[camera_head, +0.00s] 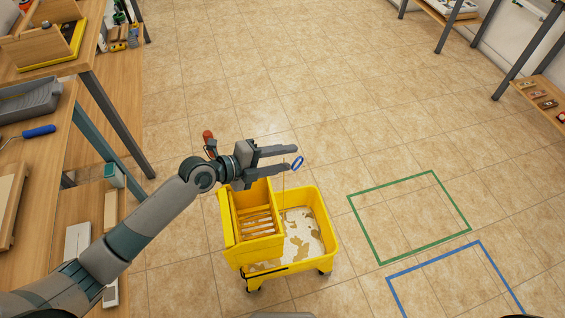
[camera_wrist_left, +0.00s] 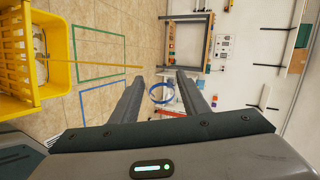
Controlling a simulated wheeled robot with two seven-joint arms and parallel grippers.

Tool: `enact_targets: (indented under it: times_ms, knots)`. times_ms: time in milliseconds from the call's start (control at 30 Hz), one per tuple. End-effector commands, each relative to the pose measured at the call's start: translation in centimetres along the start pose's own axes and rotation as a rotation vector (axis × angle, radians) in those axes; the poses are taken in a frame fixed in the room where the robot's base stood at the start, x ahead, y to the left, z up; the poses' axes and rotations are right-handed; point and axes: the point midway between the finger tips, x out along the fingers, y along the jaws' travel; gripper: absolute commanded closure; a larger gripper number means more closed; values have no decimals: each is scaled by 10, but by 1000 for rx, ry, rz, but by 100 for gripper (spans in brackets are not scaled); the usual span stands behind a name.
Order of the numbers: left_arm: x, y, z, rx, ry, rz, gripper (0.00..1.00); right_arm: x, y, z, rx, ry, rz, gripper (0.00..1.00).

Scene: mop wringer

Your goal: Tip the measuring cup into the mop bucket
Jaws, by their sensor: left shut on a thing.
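The yellow mop bucket (camera_head: 328,232) stands on the tiled floor in the head view, its wringer basket at the left and pale, brown-patched contents in its open part. Its edge also shows in the left wrist view (camera_wrist_left: 12,82). My left gripper (camera_head: 293,158) is above the bucket's far side, shut on the measuring cup (camera_head: 301,160). Only the cup's blue ring shows clearly, between the fingers in the left wrist view (camera_wrist_left: 162,102); its body is hard to make out. A thin yellowish line, perhaps a stream, runs from near the cup toward the bucket. My right gripper is out of view.
Green (camera_head: 364,228) and blue (camera_head: 433,263) outlined squares mark the floor right of the bucket. A wooden workbench (camera_head: 118,85) with a grey paint tray (camera_head: 28,104) is at the left. Shelves (camera_head: 540,100) stand at the far right. The floor between is clear.

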Motion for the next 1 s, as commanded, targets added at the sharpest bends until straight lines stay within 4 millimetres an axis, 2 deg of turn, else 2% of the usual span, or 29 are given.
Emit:
enact_targets:
  times_ms: [633, 733, 833, 1000]
  knots:
    - [-1, 0, 3, -61, 27, -20, 80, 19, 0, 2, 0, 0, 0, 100]
    - [-2, -5, 1, -45, 20, -15, 80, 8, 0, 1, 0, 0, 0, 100]
    - [-3, -8, -3, 5, -4, 1, 80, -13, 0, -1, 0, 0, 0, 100]
    - [0, -6, -8, 117, -55, 31, 80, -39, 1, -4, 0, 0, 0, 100]
